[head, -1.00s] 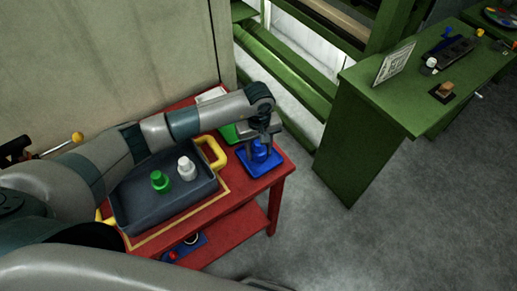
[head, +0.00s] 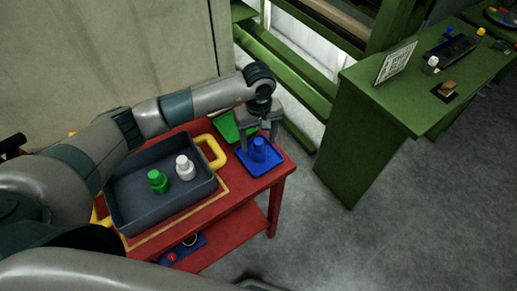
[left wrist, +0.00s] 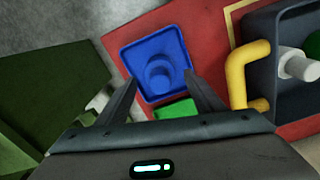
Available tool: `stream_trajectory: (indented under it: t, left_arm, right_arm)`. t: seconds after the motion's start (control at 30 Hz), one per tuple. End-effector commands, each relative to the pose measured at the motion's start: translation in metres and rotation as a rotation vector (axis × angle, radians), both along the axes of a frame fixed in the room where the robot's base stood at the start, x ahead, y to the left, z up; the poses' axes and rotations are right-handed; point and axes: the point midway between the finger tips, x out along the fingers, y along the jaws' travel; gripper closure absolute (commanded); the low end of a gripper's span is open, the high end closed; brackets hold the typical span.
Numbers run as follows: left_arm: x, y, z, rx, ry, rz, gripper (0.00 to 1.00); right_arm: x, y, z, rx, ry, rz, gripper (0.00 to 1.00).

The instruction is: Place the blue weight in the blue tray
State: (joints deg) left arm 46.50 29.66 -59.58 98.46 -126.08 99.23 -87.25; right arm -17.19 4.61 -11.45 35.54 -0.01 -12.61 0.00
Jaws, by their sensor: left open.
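The blue weight (head: 259,149) stands upright in the blue tray (head: 262,172) at the right end of the red cart. In the left wrist view the weight (left wrist: 158,76) is inside the rim of the tray (left wrist: 128,60). My left gripper (head: 259,137) is open just above and behind the weight; in the left wrist view its fingers (left wrist: 165,90) are spread wide with nothing between them. My right gripper is not in view.
A grey bin (head: 130,207) with yellow handles holds a green weight (head: 158,181) and a white weight (head: 185,168). A green tray (head: 228,127) lies behind the blue one. A green bench (head: 358,135) stands to the right across open floor.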

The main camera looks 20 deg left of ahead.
Motion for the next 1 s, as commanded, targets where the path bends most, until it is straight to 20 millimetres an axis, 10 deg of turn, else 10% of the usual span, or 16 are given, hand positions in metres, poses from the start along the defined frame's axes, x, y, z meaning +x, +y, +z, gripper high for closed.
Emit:
stream_trajectory:
  t: [0.4, 1.0]
  left_arm:
    - [0.001, 0.000, 0.063, 0.000, -0.003, -0.001, 0.39]
    - [0.000, 0.000, 0.072, 0.001, 0.001, 0.000, 0.39]
  right_arm:
    - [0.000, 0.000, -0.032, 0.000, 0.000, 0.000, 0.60]
    - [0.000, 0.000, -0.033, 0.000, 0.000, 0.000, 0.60]
